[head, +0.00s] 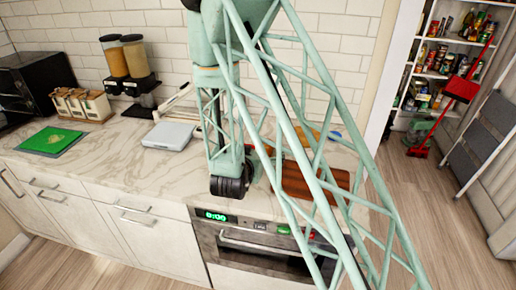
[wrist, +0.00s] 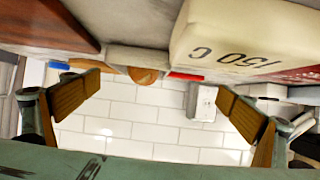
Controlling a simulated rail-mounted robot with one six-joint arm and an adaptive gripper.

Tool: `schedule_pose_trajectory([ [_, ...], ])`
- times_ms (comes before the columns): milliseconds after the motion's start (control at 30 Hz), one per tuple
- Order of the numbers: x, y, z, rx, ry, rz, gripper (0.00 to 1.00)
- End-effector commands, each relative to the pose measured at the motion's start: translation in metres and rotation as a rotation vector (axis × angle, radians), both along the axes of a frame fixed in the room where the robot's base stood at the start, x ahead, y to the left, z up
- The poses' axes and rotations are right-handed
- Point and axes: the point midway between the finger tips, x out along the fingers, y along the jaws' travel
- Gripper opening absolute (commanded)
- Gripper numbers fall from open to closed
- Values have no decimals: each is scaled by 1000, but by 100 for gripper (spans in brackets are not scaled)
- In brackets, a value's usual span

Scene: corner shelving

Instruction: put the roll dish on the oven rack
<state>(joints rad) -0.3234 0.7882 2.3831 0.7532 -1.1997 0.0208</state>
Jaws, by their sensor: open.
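My gripper (wrist: 160,92) shows in the wrist view, with its two wood-coloured finger pads spread wide and nothing between them. White wall tiles show behind the gap. The oven (head: 265,245) is under the counter in the head view, partly covered by my lattice arm. Its front appears closed, and no rack shows. I cannot pick out the roll dish in either view. A pale box-like thing marked "150 C" (wrist: 235,40), with a red part, is close at the top right of the wrist view; I cannot tell what it is. My fingers are hidden in the head view.
A brown board (head: 318,181) lies on the counter behind my arm. A pale scale-like item (head: 168,136), a green mat (head: 51,141), jars in a rack (head: 82,104) and dispensers (head: 125,57) stand left. Marble counter (head: 130,170) is clear between them. A wall socket (wrist: 202,102) shows.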

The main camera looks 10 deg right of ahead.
Motion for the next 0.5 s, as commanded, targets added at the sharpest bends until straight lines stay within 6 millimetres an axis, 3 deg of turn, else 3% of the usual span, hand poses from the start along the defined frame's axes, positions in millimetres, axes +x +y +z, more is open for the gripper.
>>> schedule_pose_trajectory([
  [300, -34, 16, 16, 0, 1, 0, 100],
  [500, -46, 22, 21, 0, 0, 1, 100],
])
